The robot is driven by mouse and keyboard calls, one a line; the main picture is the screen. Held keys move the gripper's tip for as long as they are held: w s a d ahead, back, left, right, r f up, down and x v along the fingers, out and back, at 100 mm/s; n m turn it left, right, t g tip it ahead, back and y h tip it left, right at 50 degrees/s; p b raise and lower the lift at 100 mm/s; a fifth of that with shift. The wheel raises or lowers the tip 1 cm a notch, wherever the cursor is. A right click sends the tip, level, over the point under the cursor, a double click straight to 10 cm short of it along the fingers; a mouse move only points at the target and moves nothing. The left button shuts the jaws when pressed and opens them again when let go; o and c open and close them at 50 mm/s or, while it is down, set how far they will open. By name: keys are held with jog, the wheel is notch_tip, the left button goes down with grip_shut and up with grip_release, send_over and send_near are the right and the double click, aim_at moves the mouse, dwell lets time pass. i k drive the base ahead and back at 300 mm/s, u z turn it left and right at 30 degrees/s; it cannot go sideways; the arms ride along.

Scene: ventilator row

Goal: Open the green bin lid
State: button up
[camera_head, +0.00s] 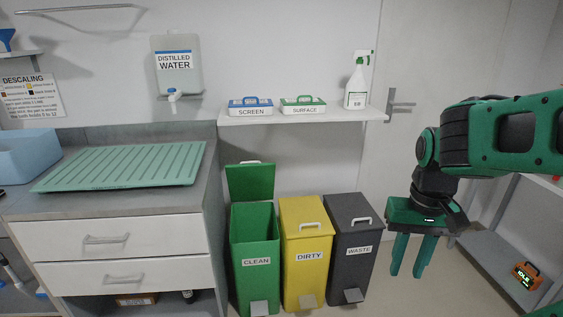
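The green bin (256,262), labelled CLEAN, stands on the floor beside the drawer counter. Its green lid (250,182) is raised upright at the back, with a white handle at its top edge, and the bin's mouth is open. My gripper (407,272) points down at the right, in front of and to the right of the grey bin and well apart from the green lid. Its two green fingers are apart with a narrow gap, and nothing shows between them.
A yellow DIRTY bin (306,265) and a grey WASTE bin (350,262) stand right of the green bin, lids shut. A wall shelf (300,118) holding boxes and a spray bottle (358,82) hangs above them. A low shelf (500,265) is at right. Floor shows around my gripper.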

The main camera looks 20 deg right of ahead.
aim_at(255, 181)
jog(key=z, duration=0.15)
jog(key=i, duration=1.65)
jog(key=u, duration=0.05)
